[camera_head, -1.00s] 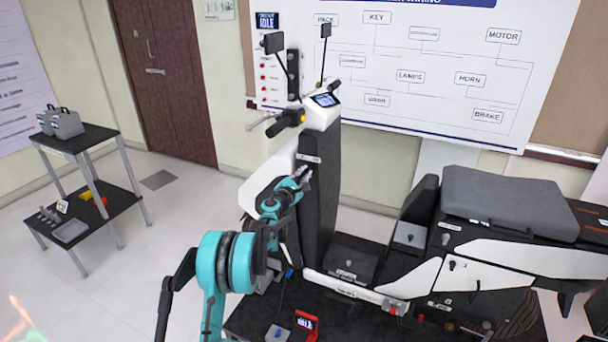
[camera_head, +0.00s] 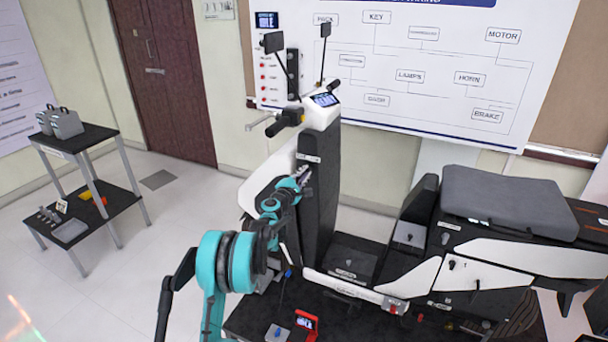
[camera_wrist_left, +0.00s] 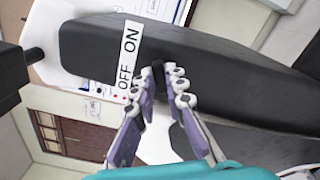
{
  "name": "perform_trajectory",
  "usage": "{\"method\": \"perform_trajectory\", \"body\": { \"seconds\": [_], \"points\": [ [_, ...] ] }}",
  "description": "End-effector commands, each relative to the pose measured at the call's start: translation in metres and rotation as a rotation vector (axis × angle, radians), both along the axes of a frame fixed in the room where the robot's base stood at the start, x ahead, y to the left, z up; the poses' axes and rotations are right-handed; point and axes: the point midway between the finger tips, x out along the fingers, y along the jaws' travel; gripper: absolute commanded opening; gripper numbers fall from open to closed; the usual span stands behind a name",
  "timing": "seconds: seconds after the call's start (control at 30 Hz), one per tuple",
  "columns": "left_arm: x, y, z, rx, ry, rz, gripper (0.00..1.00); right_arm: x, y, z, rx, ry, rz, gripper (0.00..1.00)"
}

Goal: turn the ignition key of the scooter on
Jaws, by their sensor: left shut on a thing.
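The scooter (camera_head: 490,258) stands in the middle and right of the head view, with its dark front panel (camera_head: 318,205) facing the seat. My left gripper (camera_head: 304,178) is at the upper part of this panel. In the left wrist view its two purple fingers (camera_wrist_left: 160,80) close from both sides on a small dark piece, the ignition key (camera_wrist_left: 158,73). The fingertips hide part of the key, and its exact angle is hard to tell. A white OFF/ON label (camera_wrist_left: 128,62) is just beside the fingertips. My right gripper is not in view.
The handlebar grip (camera_head: 284,122) and the dash display (camera_head: 326,99) are above my left gripper. A wall panel with red lights (camera_head: 264,75) and a wiring board (camera_head: 430,60) are behind. A two-level table (camera_head: 85,140) stands at the left, with open floor between.

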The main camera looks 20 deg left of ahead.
Motion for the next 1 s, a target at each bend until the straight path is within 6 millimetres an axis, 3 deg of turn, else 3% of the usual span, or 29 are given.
{"method": "perform_trajectory", "body": {
  "seconds": [0.07,0.1,0.17,0.57,1.0],
  "points": [
    [0.000,-0.001,-0.001,0.002,0.000,-0.001,0.00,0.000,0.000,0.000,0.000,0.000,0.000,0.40],
    [0.000,-0.001,-0.001,0.002,0.000,-0.001,0.22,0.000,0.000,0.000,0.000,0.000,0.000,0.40],
    [0.000,-0.001,-0.001,0.002,0.000,-0.001,0.33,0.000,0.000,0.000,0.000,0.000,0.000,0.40],
    [-0.009,0.000,0.000,0.000,0.000,0.000,0.33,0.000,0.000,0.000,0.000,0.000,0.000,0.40],
    [-0.097,0.000,-0.001,0.001,0.000,0.001,0.33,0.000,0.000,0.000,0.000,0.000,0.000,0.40]
  ]
}}
